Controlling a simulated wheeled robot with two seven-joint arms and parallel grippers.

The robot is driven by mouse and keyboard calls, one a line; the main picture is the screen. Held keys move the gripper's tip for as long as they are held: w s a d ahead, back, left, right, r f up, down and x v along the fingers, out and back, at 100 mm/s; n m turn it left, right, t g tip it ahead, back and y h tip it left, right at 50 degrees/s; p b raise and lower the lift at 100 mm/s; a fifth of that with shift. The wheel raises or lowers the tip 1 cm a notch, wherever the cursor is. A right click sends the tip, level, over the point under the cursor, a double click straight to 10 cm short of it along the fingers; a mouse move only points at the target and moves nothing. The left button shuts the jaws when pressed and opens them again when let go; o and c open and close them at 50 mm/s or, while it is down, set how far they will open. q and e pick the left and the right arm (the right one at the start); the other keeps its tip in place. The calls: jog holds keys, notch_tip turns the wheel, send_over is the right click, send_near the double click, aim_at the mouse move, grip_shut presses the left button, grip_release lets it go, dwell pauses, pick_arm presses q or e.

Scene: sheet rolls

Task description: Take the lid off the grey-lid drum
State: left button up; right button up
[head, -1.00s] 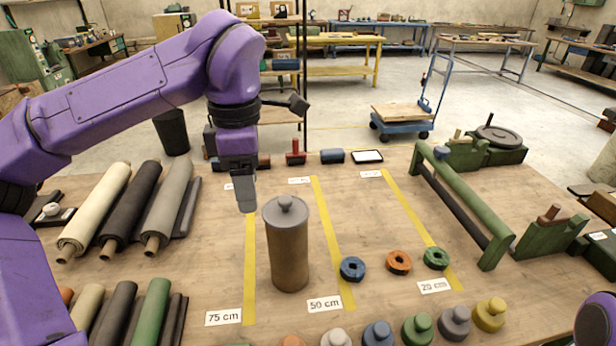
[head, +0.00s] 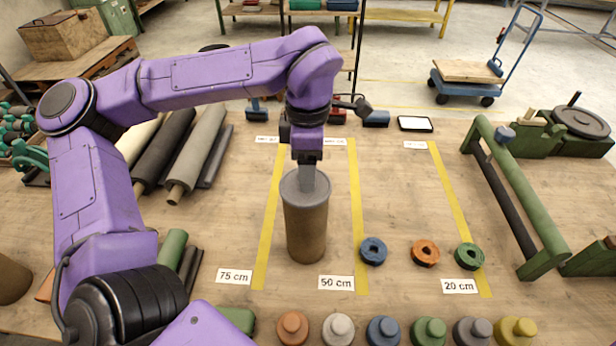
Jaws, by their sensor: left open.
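The grey-lid drum (head: 306,232) stands upright on the wooden table, between the yellow lines by the 75 cm and 50 cm labels. It is a brown cylinder, and its grey lid (head: 288,196) sits on top. My left gripper (head: 308,184) points down right over the middle of the lid. It is open, and its fingers hide the lid's knob; I cannot tell whether they touch it. My right gripper is not in view.
Blue, orange and green rings (head: 425,252) lie right of the drum. Several coloured knobbed pieces (head: 383,331) line the front edge. Sheet rolls (head: 200,150) lie at the left, partly behind my arm. A green frame (head: 515,190) stands at the right.

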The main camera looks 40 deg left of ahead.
pick_arm(q)
jog(key=shift+f, duration=0.3)
jog(key=shift+s+a+r, duration=0.1)
jog(key=shift+s+r, duration=0.05)
jog(key=shift+s, duration=0.35)
jog(key=shift+w, duration=0.1)
jog(key=c, duration=1.1)
